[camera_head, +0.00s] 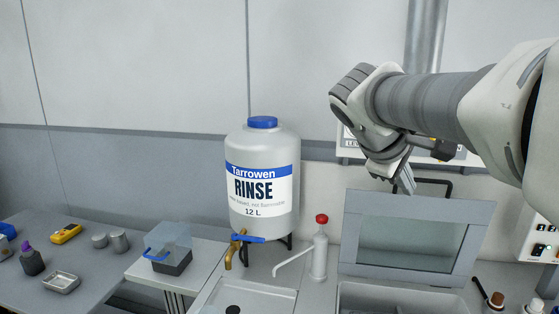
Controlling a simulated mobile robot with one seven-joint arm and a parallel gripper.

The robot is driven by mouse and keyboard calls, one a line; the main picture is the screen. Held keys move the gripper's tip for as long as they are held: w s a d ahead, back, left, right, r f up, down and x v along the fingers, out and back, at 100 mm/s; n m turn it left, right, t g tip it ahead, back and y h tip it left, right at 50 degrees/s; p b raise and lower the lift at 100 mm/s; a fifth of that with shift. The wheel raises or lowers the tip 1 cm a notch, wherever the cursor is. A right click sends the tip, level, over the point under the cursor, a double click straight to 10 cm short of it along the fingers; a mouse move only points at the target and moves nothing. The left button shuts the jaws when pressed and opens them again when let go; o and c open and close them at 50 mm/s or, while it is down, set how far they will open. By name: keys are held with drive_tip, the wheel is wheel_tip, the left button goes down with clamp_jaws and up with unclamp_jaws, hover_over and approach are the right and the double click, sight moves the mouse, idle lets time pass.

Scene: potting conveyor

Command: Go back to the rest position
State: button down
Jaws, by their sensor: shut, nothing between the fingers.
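My gripper (404,181) hangs at the end of my arm, which reaches in from the right side of the head view. It points downward in the air, in front of the wall and above the raised window lid (411,238). Its fingers look shut, with nothing held between them. Part of the fingertips is small and hard to make out.
A white rinse tank (262,150) with a blue cap stands left of my gripper. A red-capped wash bottle (320,250) stands below. A sink (255,298) is at the front. A grey table (100,262) with small items is at left.

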drive_tip(key=s+a+f+m+y, duration=0.3)
drive_tip(key=s+a+f, duration=0.2)
drive_tip(key=s+f, duration=0.2)
drive_tip(key=s+a+f+m+y, duration=0.4)
drive_tip(key=s+f, duration=0.3)
drive_tip(key=s, duration=0.4)
drive_tip(key=shift+s+a+p, duration=0.2)
drive_tip(key=shift+a+p, duration=0.15)
drive_tip(key=shift+a, duration=0.5)
drive_tip(key=shift+d+m, duration=0.2)
drive_tip(key=shift+m, duration=0.1)
